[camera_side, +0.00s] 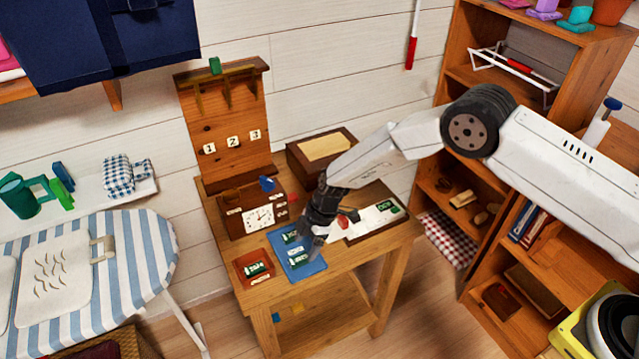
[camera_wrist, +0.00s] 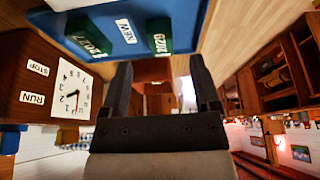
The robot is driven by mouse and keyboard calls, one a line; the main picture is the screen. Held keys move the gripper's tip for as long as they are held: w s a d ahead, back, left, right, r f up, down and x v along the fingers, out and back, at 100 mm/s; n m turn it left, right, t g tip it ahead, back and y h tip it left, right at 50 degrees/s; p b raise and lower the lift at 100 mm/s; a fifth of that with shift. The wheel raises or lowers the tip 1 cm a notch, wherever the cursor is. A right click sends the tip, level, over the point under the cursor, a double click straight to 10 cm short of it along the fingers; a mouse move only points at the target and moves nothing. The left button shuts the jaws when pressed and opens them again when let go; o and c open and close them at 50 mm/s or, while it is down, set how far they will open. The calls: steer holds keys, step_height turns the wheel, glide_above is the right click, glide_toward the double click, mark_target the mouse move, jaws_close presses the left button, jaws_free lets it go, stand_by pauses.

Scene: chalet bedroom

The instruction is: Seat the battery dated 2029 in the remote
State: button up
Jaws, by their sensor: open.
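My gripper (camera_side: 312,240) is low over the blue mat (camera_side: 309,270) on the small wooden table. Its fingers are apart, with nothing between them in the wrist view (camera_wrist: 160,64). Green batteries lie on the mat, one at its front (camera_side: 301,260) and one behind (camera_side: 291,237). In the wrist view, a green battery that seems to read 2027 (camera_wrist: 90,42) and another with unclear, partly legible digits (camera_wrist: 158,36) flank a NEW label (camera_wrist: 125,31). Another green battery (camera_side: 256,268) is in the orange-brown tray (camera_side: 241,259). I cannot clearly identify the remote.
A white-topped board (camera_side: 363,229) with red and green items lies right. A numbered hook rack (camera_side: 223,117) and brown box (camera_side: 307,160) stand at the back.

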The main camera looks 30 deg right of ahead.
mark_target(300, 259)
steer(key=shift+x, duration=2)
steer(key=shift+s, duration=0.1)
steer(key=shift+c, duration=0.2)
jaws_close()
